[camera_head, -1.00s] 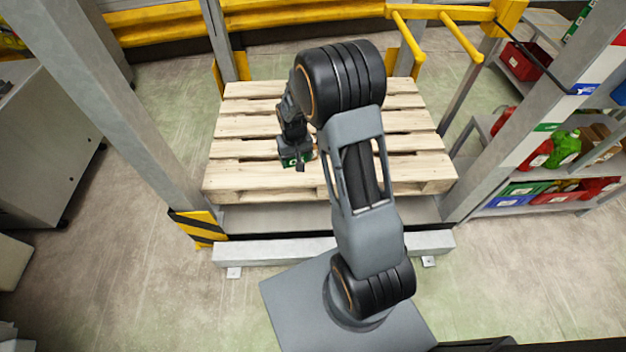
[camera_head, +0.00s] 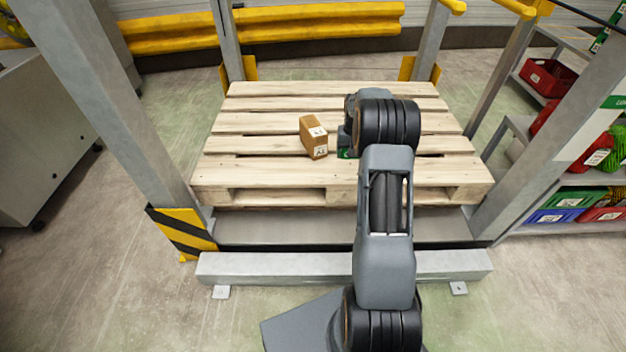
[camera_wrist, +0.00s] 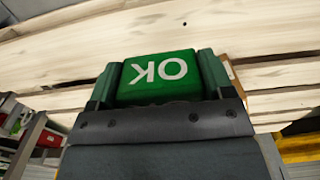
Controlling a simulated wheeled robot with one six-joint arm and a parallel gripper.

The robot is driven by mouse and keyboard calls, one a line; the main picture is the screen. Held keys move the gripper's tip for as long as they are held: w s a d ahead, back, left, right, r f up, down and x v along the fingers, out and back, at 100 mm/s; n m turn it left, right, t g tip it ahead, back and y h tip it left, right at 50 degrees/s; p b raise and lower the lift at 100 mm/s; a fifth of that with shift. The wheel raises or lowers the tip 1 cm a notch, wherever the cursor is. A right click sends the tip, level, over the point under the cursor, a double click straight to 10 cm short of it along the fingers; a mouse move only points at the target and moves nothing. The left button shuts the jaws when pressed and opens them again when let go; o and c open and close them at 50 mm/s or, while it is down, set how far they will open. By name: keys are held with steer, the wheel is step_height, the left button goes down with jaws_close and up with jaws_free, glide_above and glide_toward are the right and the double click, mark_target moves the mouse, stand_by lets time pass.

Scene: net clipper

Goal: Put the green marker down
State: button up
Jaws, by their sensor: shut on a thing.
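The green marker (camera_wrist: 160,78) shows large in the wrist view, with white "OK" letters upside down. It sits between the two dark fingers of my gripper (camera_head: 348,142), which is shut on it. In the camera_head view the gripper points down over the wooden pallet (camera_head: 250,172), right of its middle. Only a small green patch of the marker (camera_head: 346,153) shows there, beneath the gripper. My arm hides part of it. I cannot tell whether the marker touches the planks.
A brown cardboard box (camera_head: 313,138) stands on the pallet just left of my gripper. The pallet's left part is bare. Grey posts (camera_head: 118,100) flank the pallet, and a low grey beam (camera_head: 270,268) crosses in front. Shelves with coloured bins (camera_head: 570,197) stand at the right.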

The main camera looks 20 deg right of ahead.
steer(key=w+a+f+b, duration=0.3)
steer(key=w+a+f, duration=0.15)
steer(key=a, duration=0.25)
steer(key=b, duration=0.2)
glide_above(313, 176)
steer(key=f, duration=0.4)
steer(key=shift+s+d+f, duration=0.1)
steer(key=shift+s+d, duration=0.15)
steer(key=shift+d, duration=0.1)
steer(key=shift+w+a+f+b, duration=0.15)
steer(key=shift+f+b, duration=0.15)
steer(key=shift+f, duration=0.7)
steer(key=shift+w+a+f+b, duration=0.15)
steer(key=shift+f+b, duration=0.15)
steer(key=shift+f, duration=0.65)
steer(key=shift+s+f, duration=0.1)
steer(key=o, duration=0.9)
steer(key=shift+o, duration=0.2)
